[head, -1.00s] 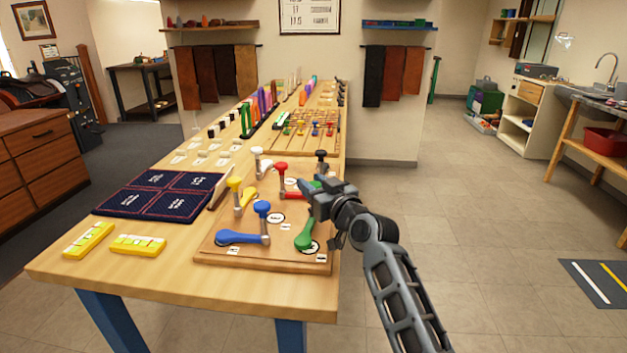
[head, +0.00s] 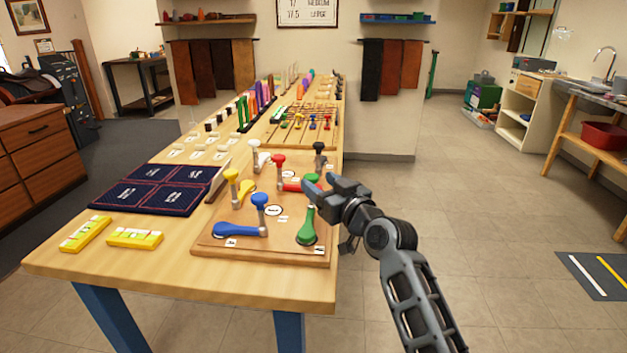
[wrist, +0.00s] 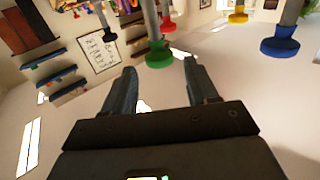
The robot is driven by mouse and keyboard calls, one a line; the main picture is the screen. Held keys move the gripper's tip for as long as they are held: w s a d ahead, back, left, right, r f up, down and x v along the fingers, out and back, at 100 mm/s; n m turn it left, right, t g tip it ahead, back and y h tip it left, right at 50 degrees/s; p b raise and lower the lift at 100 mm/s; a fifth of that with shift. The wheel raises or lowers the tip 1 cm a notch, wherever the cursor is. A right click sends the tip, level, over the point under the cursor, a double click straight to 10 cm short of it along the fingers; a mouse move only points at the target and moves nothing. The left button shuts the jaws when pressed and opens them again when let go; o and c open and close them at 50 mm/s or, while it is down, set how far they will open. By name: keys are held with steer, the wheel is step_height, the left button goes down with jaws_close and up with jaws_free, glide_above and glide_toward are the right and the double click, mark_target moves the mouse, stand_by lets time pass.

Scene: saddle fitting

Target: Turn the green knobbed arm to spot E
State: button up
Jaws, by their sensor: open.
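The green knobbed arm (head: 307,229) lies at the near right of a wooden board, its wide end toward the front edge. Its green knob (head: 312,179) is partly hidden by my gripper (head: 318,187). My gripper is open and empty at the board's right side, close to the knob. In the wrist view the green knob (wrist: 158,55) shows upside down just beyond my two spread fingertips (wrist: 162,72), roughly between them, with no contact visible. Small white labels (head: 320,250) mark spots on the board; I cannot read which is E.
The board (head: 215,246) also carries blue (head: 240,229), yellow (head: 242,190), red (head: 279,160), white and black knobbed arms, close beside the green one. A dark mat (head: 150,196) and yellow blocks (head: 135,238) lie left. Open floor is to the right.

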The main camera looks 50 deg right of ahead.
steer(key=shift+v, duration=1.65)
